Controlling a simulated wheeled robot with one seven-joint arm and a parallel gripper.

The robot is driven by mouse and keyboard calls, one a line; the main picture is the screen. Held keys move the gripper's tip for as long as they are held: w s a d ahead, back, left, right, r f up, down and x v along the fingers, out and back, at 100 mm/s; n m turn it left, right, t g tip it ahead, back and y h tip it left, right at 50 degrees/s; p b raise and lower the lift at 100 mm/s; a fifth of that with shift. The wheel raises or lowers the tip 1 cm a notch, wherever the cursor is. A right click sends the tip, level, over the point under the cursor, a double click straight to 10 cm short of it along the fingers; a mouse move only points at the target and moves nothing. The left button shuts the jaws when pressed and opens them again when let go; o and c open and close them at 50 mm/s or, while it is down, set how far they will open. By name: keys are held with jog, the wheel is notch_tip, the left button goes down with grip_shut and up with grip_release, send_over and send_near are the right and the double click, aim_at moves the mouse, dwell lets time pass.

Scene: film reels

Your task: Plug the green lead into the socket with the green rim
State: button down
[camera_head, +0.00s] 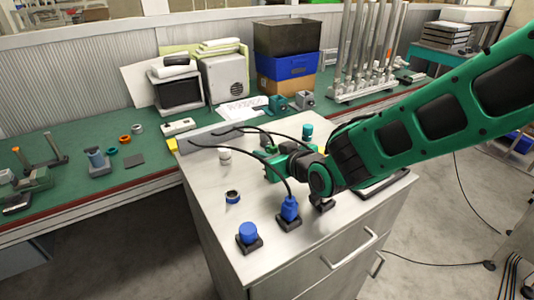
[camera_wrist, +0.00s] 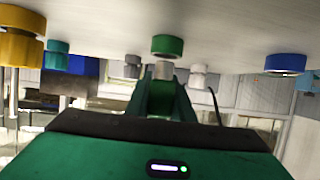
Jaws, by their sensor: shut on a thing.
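My gripper (camera_head: 272,168) is low over the grey cabinet top, pointing left. I take this to be the green lead.

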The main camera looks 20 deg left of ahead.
jog(key=shift+f, duration=0.75)
jog(key=c, duration=1.8)
grip_release()
jog(key=shift+v, duration=5.5)
jog(key=shift+d, duration=0.1)
